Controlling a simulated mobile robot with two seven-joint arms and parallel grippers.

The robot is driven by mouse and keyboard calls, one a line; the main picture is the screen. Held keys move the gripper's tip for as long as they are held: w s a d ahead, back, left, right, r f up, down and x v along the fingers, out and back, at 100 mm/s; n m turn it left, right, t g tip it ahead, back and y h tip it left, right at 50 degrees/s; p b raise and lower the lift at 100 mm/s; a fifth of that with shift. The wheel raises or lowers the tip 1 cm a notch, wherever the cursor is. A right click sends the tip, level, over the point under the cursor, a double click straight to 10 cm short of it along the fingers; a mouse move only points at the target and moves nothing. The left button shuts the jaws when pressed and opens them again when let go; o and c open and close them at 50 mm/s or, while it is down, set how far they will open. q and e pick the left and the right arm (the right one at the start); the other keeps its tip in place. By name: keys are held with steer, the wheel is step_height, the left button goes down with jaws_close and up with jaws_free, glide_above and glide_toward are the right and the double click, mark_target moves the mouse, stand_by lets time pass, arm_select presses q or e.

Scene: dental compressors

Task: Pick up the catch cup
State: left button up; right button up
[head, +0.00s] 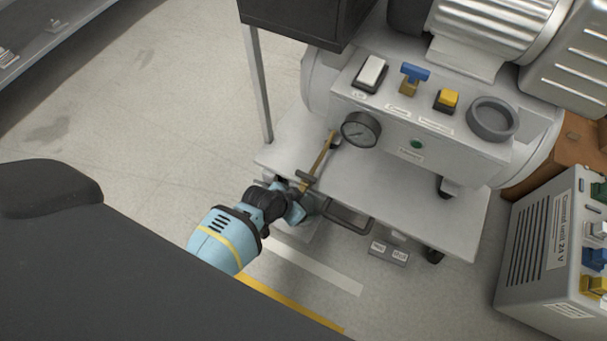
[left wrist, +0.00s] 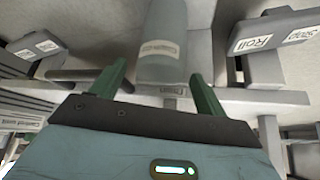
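My left gripper (head: 303,198) is at the front left edge of the compressor's white cart, close to the lower end of a thin brass pipe (head: 322,158). In the left wrist view its two dark green fingers (left wrist: 160,88) are apart. A pale translucent cylinder with a small label (left wrist: 163,45), which looks like the catch cup, shows between and beyond the fingers. I cannot tell whether the fingers touch it. In the head view the cup is not clearly visible; the gripper hides that spot. My right gripper is not in view.
The white cart (head: 420,212) carries the compressor, with a gauge (head: 361,130), switches and a grey ring-shaped holder (head: 493,118). A dark handle bar (head: 347,220) juts out beside the gripper. A labelled pedal box (head: 389,253) is on the floor. A grey control unit (head: 545,250) stands right.

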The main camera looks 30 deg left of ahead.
arm_select(q)
steer(key=c, duration=1.1)
steer(key=shift+c, duration=0.2)
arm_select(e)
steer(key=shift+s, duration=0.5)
